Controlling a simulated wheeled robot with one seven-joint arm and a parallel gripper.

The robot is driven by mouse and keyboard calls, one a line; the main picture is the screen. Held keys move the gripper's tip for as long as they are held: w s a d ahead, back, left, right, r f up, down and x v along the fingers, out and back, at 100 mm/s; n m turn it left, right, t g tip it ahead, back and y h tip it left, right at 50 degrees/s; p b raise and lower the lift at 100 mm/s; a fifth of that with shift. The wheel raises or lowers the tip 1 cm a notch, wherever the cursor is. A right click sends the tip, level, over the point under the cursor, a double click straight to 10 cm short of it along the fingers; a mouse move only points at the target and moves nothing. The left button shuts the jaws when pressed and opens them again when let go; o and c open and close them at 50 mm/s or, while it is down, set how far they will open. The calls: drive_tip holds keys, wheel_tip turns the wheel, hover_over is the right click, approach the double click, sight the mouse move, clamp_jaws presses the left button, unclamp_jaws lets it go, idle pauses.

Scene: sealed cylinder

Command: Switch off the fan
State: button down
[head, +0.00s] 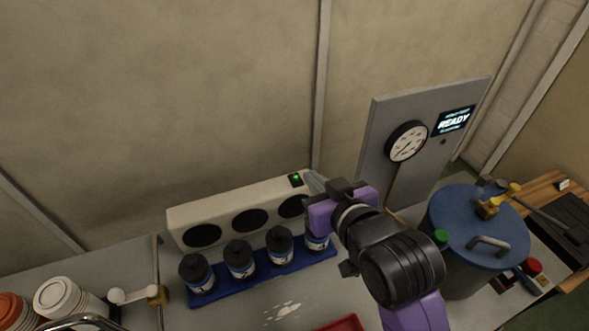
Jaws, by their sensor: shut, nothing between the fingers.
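The fan (222,213) looks to be the long beige box against the back wall, with several round dark openings in its front. A small black switch (296,180) with a lit green light sits on its top at the right end. My gripper (313,182) is shut and empty, just right of the switch. Its fingers point left towards the switch and the fan's right end. I cannot tell whether the fingertips touch the fan. My gripper and wrist hide part of the fan's right end.
Several dark bottles (239,259) stand on a blue tray (207,299) in front of the fan. A grey panel (391,107) with a gauge (407,142) and a blue-lidded cylinder (462,222) are at the right. A red tray (346,323) lies at the front edge of view.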

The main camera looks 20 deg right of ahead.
drive_tip(key=shift+s+f, duration=0.2)
drive_tip(key=shift+f, duration=0.25)
drive_tip(key=p, duration=0.1)
hover_over(295, 183)
drive_tip(key=s, duration=0.2)
wheel_tip(295, 183, down, 4)
drive_tip(key=shift+f+p, duration=0.35)
drive_tip(key=shift+f, duration=1.6)
drive_tip(key=shift+f, duration=0.1)
drive_tip(key=f+b, duration=0.1)
drive_tip(key=b, duration=0.2)
drive_tip(key=shift+s+f+t, duration=0.15)
drive_tip(key=shift+f+t, duration=0.15)
drive_tip(key=shift+r, duration=0.45)
drive_tip(key=shift+r+p, duration=0.1)
drive_tip(key=shift+p, duration=0.25)
